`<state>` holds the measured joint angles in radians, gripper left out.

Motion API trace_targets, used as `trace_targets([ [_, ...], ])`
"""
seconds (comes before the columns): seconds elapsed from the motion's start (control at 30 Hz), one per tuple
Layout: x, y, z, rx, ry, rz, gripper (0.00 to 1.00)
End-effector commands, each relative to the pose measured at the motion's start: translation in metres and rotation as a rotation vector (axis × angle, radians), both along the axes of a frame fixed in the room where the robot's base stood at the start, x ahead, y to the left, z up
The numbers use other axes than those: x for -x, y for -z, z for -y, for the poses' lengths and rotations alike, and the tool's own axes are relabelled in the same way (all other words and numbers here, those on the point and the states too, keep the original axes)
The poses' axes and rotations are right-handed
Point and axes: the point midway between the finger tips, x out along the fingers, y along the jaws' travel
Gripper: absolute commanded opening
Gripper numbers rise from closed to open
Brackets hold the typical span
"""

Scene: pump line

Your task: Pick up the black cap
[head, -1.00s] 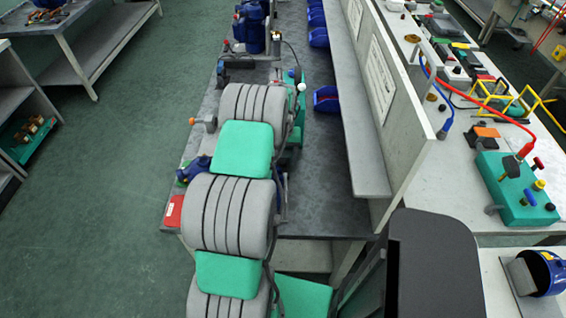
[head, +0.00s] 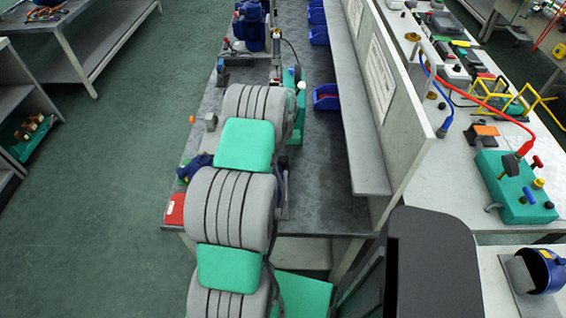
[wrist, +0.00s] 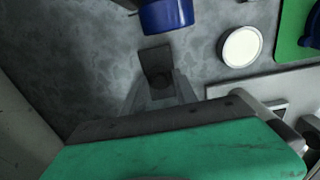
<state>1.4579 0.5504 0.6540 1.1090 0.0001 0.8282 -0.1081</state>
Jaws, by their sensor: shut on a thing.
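My gripper (wrist: 160,90) shows in the lower middle of the wrist view, its grey fingers close together. The grey worktop lies behind. In the head view my arm hides the gripper and whatever it holds.
In the wrist view a blue cylinder (wrist: 166,14) is just beyond the fingers, and a white disc (wrist: 241,46) stands to the right. In the head view the bench (head: 325,180) carries a red box (head: 174,209) and blue bins (head: 326,97). A divider (head: 392,110) stands along its right.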

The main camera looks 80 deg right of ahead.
Motion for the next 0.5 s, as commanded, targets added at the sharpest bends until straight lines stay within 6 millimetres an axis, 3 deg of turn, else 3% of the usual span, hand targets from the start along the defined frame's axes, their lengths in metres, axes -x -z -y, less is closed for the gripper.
trace_targets([
  [0.1,0.0,-0.0001,0.0001,0.0,0.0,0.0,0.0],
  [0.5,-0.0001,-0.0086,0.0009,0.002,0.0,0.0,0.0],
])
